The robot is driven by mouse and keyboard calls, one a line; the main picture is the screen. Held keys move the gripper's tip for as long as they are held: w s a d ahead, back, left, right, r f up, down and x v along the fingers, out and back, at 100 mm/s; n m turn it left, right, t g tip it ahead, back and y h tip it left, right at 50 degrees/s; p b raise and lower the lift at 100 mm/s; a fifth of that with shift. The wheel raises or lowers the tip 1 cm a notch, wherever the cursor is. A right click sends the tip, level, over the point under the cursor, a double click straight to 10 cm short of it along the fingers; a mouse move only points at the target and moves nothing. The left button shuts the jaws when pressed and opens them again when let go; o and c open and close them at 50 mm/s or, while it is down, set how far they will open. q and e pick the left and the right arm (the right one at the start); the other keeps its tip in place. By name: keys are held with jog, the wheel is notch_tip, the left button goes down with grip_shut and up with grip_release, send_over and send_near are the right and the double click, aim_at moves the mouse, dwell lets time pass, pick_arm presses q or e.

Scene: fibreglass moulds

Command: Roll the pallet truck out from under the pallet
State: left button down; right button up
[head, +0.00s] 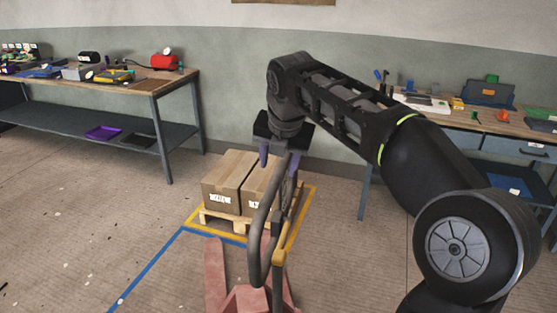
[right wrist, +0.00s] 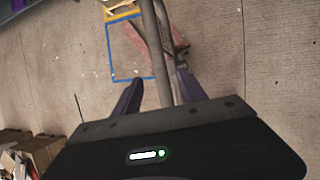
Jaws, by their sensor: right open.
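The red pallet truck (head: 215,275) stands in the lower middle of the head view, with its grey handle (head: 262,232) rising toward me. The far end of its left fork shows in front of the pallet (head: 225,221), near the blue floor line; the right fork is mostly hidden. The pallet carries cardboard boxes (head: 222,182). My right gripper (head: 279,163) is open at the top of the handle. In the right wrist view its purple fingers (right wrist: 160,90) stand on either side of the grey handle bar (right wrist: 154,50). My left gripper is not in view.
Yellow tape (head: 303,208) frames the pallet's spot, and blue tape (head: 150,268) marks the floor before it. A workbench (head: 165,85) stands at the left and another (head: 462,120) at the right. Floor on the left is clear.

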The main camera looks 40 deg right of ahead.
aim_at(277, 177)
jog(key=x, duration=0.7)
jog(key=shift+w+f+p, duration=0.1)
jog(key=shift+f+p, duration=0.15)
jog(key=shift+p, duration=0.05)
grip_shut()
dwell(1.1)
